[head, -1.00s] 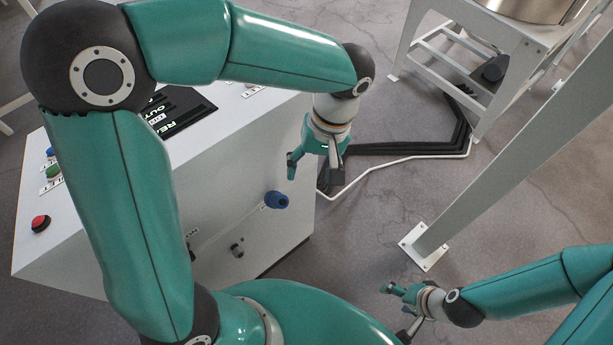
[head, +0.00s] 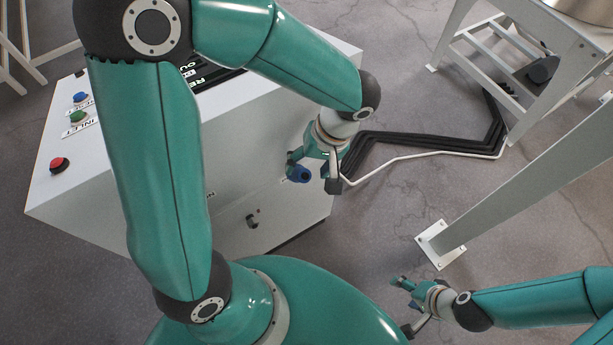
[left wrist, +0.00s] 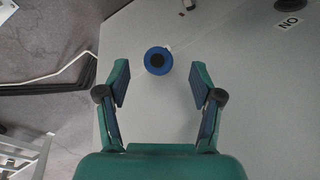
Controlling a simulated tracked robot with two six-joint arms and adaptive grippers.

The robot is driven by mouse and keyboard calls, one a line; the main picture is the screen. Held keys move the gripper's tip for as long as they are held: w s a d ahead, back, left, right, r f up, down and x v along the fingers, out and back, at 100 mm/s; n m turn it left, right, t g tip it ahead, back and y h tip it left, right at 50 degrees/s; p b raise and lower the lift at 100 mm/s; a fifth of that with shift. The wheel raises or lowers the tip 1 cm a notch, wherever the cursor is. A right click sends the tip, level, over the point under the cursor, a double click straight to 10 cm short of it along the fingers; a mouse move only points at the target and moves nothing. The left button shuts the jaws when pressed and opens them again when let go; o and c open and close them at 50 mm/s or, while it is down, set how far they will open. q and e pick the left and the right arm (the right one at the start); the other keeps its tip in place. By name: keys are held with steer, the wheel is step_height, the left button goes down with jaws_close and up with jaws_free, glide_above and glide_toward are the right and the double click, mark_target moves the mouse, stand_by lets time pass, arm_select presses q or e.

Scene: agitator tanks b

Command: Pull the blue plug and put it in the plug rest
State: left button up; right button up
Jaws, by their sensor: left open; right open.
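The blue plug (head: 301,174) sits on the front face of the white cabinet (head: 235,215). In the left wrist view the plug (left wrist: 158,60) is a blue ring with a dark centre, between and just beyond the fingertips. My left gripper (head: 313,175) is open in front of it, one finger on each side, apart from the plug in the wrist view (left wrist: 158,82). My right gripper (head: 404,305) is open and empty, low at the right, away from the cabinet. A small dark fitting (head: 252,221) is on the same face; I cannot tell if it is the plug rest.
The cabinet top has red (head: 59,165), green (head: 77,117) and blue (head: 81,97) buttons and a dark display (head: 205,75). Black cables (head: 425,139) and a white pipe run along the floor. A white post (head: 520,185) stands on a foot plate at the right.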

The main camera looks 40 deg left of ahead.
mark_target(304, 175)
arm_select(q)
steer(key=shift+x, duration=2.15)
jaws_close()
steer(key=c, duration=0.8)
jaws_free()
steer(key=shift+c, duration=0.2)
jaws_close()
steer(key=shift+w+d+r, duration=0.1)
steer(key=shift+r, duration=0.1)
steer(key=shift+d+r, duration=0.25)
steer(key=shift+r, duration=0.15)
